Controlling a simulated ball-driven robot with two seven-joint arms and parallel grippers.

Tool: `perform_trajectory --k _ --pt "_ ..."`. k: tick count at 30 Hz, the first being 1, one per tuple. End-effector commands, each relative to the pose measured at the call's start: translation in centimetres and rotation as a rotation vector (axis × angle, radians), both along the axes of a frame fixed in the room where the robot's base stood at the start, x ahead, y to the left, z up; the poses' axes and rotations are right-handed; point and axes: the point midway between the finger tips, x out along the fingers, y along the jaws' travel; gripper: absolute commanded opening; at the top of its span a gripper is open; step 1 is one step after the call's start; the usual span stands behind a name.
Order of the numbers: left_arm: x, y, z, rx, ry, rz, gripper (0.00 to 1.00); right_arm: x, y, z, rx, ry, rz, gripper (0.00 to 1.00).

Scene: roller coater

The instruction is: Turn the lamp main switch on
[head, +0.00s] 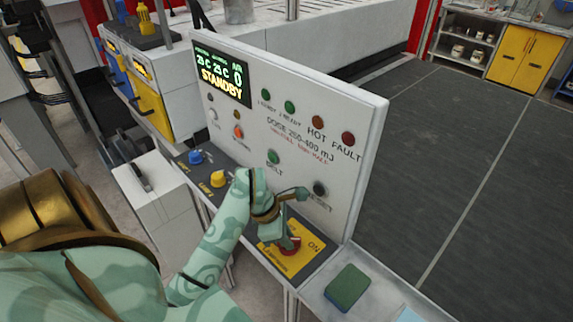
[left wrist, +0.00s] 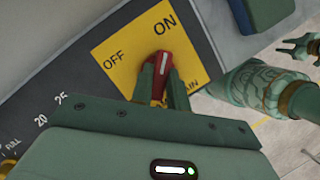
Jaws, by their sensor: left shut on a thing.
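The lamp main switch is a red rotary handle (head: 291,247) on a yellow plate (head: 272,263) marked OFF and ON, at the near right end of the sloped console. In the left wrist view the red handle (left wrist: 177,72) with a white stripe stands on the yellow plate (left wrist: 128,42); its stripe points up between the two words, and I cannot tell its exact setting. My left gripper (head: 282,232) is shut on the handle, with a finger on each side of it. My right gripper (left wrist: 301,46) shows only at the right of the left wrist view, with its fingers apart and empty.
A white upright panel (head: 350,130) with a STANDBY display (head: 222,75) stands behind the console. Blue (head: 195,157) and yellow (head: 218,179) knobs sit left of the switch. A green block (head: 347,288) lies on the tray to the right. The floor right of the panel is clear.

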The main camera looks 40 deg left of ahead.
Motion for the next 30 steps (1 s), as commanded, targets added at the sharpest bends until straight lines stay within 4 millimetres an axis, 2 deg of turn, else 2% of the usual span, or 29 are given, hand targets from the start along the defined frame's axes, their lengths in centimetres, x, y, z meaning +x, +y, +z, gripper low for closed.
perform_trajectory --k 15,16,18,26,30 --pt "0.06 0.07 0.05 0.003 -0.002 -0.020 0.00 0.02 -0.03 0.02 -0.001 0.000 0.000 0.36" --pt "0.06 0.07 0.05 0.002 -0.001 -0.019 0.22 0.02 -0.03 0.02 -0.001 0.000 0.000 0.36" --pt "0.06 0.07 0.05 0.002 -0.001 -0.019 0.38 0.02 -0.04 0.02 -0.001 0.000 0.000 0.36" --pt "0.03 0.06 0.04 0.002 -0.001 -0.019 0.38 0.02 -0.06 0.02 -0.001 0.000 0.000 0.36" --pt "-0.18 0.46 0.97 0.004 -0.002 -0.018 0.38 0.02 -0.06 0.15 -0.001 0.000 0.000 0.36"
